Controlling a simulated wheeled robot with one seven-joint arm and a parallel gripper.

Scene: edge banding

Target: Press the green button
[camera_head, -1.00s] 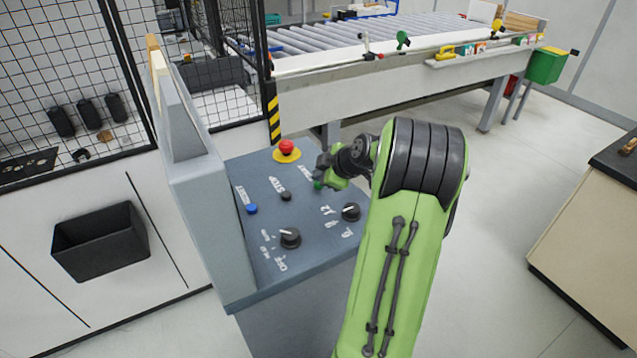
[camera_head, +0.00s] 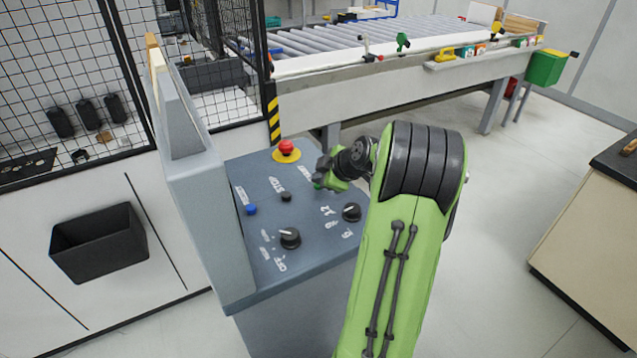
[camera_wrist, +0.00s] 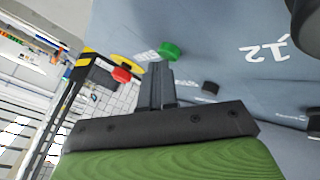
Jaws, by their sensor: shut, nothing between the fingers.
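The green button (camera_wrist: 169,51) stands on the blue-grey control panel (camera_head: 262,215). In the head view only a sliver of the green button (camera_head: 318,185) shows beside my gripper (camera_head: 322,172), which covers part of it. In the wrist view my gripper (camera_wrist: 158,68) is shut and empty. Its fingertips appear close beside the green button, just left of it in that picture. I cannot tell whether they touch it.
The panel also carries a red emergency button (camera_head: 286,147) on a yellow base, a black button (camera_head: 286,197), a blue button (camera_head: 251,209) and two black knobs (camera_head: 290,238). An upright grey housing (camera_head: 205,215) borders the panel's left. A roller conveyor (camera_head: 350,35) stands behind.

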